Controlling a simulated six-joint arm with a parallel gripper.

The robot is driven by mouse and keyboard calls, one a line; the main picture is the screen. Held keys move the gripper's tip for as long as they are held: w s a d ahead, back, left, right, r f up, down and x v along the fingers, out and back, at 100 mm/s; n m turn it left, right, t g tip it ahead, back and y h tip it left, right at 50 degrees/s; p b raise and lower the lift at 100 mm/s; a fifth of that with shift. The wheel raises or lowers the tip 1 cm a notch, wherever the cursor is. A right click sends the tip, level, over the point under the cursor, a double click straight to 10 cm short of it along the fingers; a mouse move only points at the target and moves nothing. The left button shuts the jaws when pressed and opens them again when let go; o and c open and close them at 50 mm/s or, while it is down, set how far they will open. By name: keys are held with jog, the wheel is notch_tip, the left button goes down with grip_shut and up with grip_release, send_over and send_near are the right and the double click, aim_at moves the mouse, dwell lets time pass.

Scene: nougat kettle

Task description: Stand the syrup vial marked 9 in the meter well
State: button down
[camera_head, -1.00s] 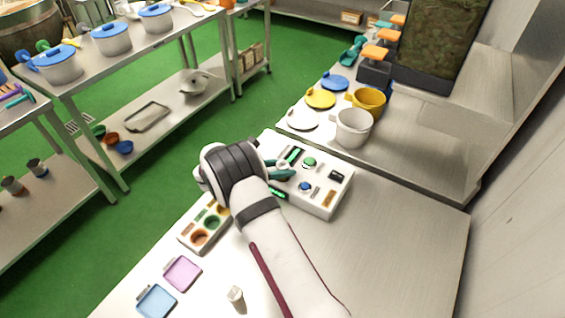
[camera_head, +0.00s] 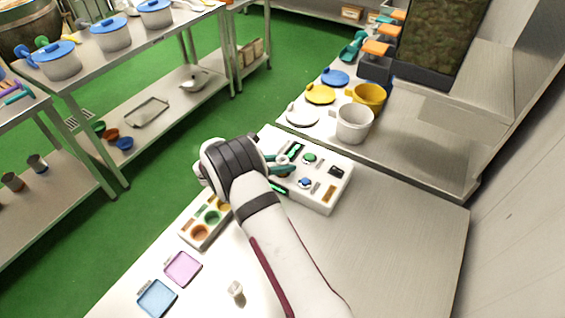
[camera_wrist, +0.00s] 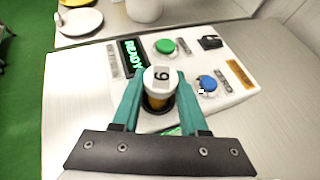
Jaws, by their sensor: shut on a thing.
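The syrup vial (camera_wrist: 160,80) has a white cap marked 9 and an amber body, as the wrist view shows. My gripper (camera_wrist: 160,95) has teal fingers shut on the vial, one finger on each side. The vial is upright over the dark round meter well of the white meter (camera_wrist: 215,98). Its lower end is at the well's dark ring, but I cannot tell how deep it sits. The meter's screen (camera_wrist: 131,57) reads READY in green. In the head view my gripper (camera_head: 283,163) is over the left part of the meter (camera_head: 318,207), and my wrist hides part of it.
The meter has a green button (camera_wrist: 166,47), a blue button (camera_wrist: 207,83) and a black switch (camera_wrist: 210,42). A rack with coloured wells (camera_head: 196,240), a pink tray (camera_head: 182,268), a blue tray (camera_head: 157,298) and a small white-topped vial (camera_head: 236,289) are nearby. The bench at right is clear.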

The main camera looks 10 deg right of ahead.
jog(key=shift+f, duration=0.6)
jog(key=c, duration=0.7)
grip_release()
jog(key=v, duration=1.1)
